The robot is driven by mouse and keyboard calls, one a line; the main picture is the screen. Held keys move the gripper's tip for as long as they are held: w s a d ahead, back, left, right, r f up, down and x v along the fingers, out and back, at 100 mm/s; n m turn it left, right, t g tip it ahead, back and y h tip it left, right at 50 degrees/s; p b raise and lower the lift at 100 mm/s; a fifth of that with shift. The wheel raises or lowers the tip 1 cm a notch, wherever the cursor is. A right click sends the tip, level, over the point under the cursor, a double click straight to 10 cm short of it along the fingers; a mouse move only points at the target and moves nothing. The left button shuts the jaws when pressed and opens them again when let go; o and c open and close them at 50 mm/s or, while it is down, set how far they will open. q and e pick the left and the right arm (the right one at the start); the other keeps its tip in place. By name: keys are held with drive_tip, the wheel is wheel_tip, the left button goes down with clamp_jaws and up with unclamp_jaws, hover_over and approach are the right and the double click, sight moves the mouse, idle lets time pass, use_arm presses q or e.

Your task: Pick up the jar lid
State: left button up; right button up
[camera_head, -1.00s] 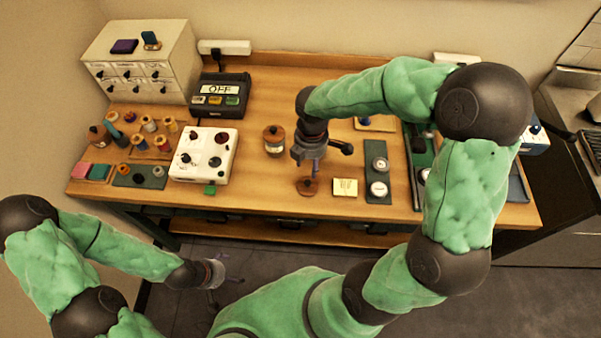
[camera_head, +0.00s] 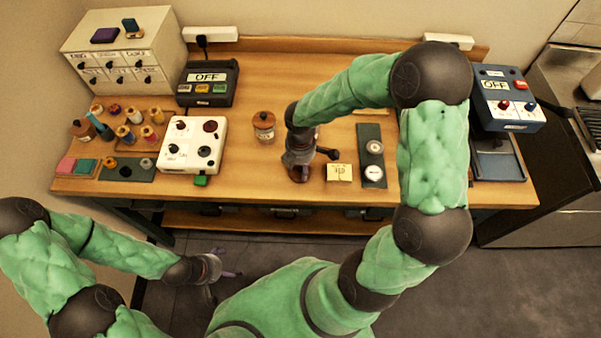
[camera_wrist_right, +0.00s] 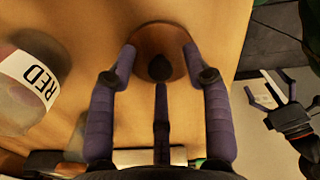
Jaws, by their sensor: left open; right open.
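The jar lid is a round brown wooden disc (camera_wrist_right: 158,38) with a dark knob, lying flat near the table's front edge in the right wrist view. My right gripper (camera_wrist_right: 160,54) is open over it, with purple fingers spread to both sides of the lid and the knob between them. I cannot tell whether the fingers touch it. In the head view my right gripper (camera_head: 300,176) hides most of the lid. A glass jar (camera_head: 264,130) with a brown top stands left of this gripper. My left gripper (camera_head: 226,266) is open and empty in front of the table.
A white box with knobs (camera_head: 194,148) stands left of the jar. A yellow note (camera_head: 339,172) and a dark strip with two round tins (camera_head: 371,155) lie just right of my right gripper. The table middle behind the jar is clear.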

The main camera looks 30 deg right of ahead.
clamp_jaws()
drive_tip(key=shift+r, duration=0.15)
